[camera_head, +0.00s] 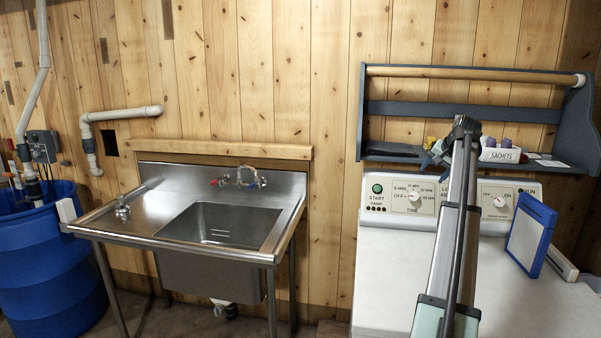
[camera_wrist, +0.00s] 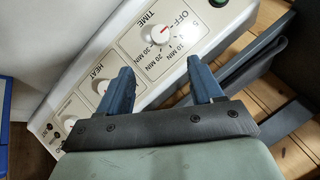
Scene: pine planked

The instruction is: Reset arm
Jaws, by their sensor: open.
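My gripper (camera_wrist: 160,68) shows in the wrist view with its two blue fingers spread apart and nothing between them. Beyond the fingers is the machine's control panel (camera_wrist: 170,40), with the time dial (camera_wrist: 159,34) close to the gap between the fingertips as seen here. In the head view my arm rises in front of the white machine (camera_head: 385,270), and my gripper (camera_head: 437,156) is by the panel's top edge and the shelf, partly hidden by the arm. I cannot tell whether it touches either.
A blue-grey wall shelf (camera_head: 440,109) holds a white sachets box (camera_head: 502,155). A blue-framed board (camera_head: 530,235) stands on the machine at right. A steel sink (camera_head: 225,228) and blue barrel (camera_head: 45,260) are at left. Open floor lies below the sink.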

